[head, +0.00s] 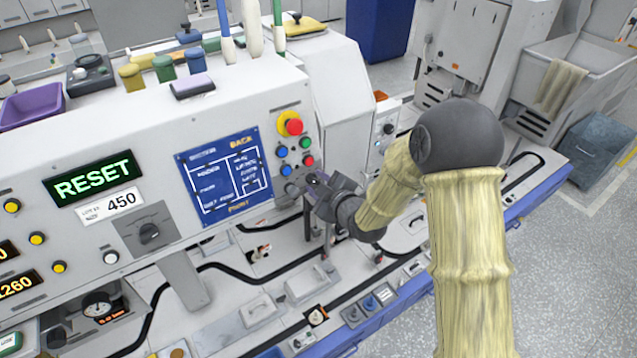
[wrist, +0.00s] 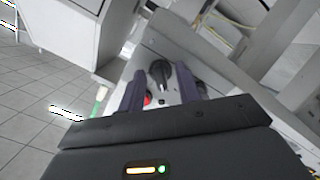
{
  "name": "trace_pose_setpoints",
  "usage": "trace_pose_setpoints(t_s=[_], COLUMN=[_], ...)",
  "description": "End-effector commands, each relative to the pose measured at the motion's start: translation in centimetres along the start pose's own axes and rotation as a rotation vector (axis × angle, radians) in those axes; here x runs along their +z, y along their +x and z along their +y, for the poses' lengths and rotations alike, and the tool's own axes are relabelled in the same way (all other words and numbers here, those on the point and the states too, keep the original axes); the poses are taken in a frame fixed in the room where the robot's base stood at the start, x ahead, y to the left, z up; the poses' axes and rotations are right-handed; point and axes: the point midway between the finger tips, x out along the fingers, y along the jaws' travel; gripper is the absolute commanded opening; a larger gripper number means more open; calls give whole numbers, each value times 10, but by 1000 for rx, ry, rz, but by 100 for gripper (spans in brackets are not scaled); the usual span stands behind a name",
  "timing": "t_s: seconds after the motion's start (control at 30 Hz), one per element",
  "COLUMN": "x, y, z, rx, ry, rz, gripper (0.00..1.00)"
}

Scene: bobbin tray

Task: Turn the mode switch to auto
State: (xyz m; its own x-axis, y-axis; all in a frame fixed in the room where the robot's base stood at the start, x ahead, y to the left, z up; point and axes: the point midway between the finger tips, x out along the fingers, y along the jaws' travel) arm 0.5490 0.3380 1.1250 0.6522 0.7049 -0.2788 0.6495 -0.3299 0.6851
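A black rotary switch (wrist: 160,73) on a light grey panel shows in the wrist view, just beyond and between the purple fingers of my gripper (wrist: 162,92). The fingers are apart, with nothing held between them. In the head view my gripper (head: 314,187) is at the lower right corner of the machine panel, beside its buttons, and hides part of that area. Another black rotary knob (head: 149,233) is on a grey plate lower left on the panel. No mode lettering is readable, so I cannot tell which knob is the mode switch.
A red emergency button (head: 293,126) and several small blue, green and red buttons sit above my gripper. A blue diagram plate (head: 224,176) is to its left. Black rails and small fixtures cover the deck below. Grey floor (head: 575,270) is clear at right.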

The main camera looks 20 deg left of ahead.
Motion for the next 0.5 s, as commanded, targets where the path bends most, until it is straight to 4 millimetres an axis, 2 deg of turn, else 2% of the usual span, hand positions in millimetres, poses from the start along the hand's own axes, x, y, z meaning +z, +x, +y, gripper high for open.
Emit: trace_pose_setpoints(t_s=[0.03, 0.2, 0.5], x=[0, 0, 0], y=[0, 0, 0], z=[0, 0, 0], rx=[0, 0, 0], ry=[0, 0, 11], rz=[0, 0, 0], gripper=[30, 0, 0])
